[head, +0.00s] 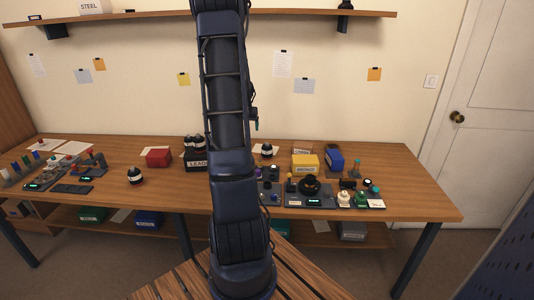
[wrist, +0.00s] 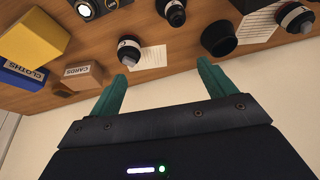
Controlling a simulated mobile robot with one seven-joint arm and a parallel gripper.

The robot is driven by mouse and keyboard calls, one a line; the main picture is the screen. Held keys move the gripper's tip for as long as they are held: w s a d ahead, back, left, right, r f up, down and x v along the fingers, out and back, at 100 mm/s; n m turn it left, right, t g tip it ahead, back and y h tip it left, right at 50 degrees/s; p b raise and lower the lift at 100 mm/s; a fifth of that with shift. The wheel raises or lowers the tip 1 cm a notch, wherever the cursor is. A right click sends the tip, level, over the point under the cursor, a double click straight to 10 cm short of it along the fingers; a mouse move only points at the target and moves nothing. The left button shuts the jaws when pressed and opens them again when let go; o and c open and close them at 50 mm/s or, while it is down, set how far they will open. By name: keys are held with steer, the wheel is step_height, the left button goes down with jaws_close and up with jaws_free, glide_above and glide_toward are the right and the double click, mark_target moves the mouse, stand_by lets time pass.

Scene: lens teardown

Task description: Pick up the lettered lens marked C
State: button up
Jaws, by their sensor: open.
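Several dark, lens-like cylinders show in the wrist view. One with a pale band (wrist: 129,50) lies beside a white paper, just beyond the fingertips. Others are a dark one (wrist: 172,12) at the top, a wide black cup-like piece (wrist: 219,38) and a pale-banded one (wrist: 295,17) at the right. I cannot read a letter C on any of them. My gripper (wrist: 161,70) is open and empty, its teal fingers apart and touching nothing.
A yellow box (wrist: 30,32), a blue box marked CLOTHS (wrist: 25,85) and a small CARDS box (wrist: 82,76) stand left in the wrist view. A shelf (head: 300,13) runs above.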

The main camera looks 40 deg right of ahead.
steer(key=m, duration=0.2)
glide_above(267, 149)
steer(key=a, duration=0.1)
step_height(267, 149, down, 9)
steer(key=shift+g+h, duration=0.4)
steer(key=shift+x, duration=5.3)
steer(key=shift+w, duration=0.1)
steer(key=c, duration=1.5)
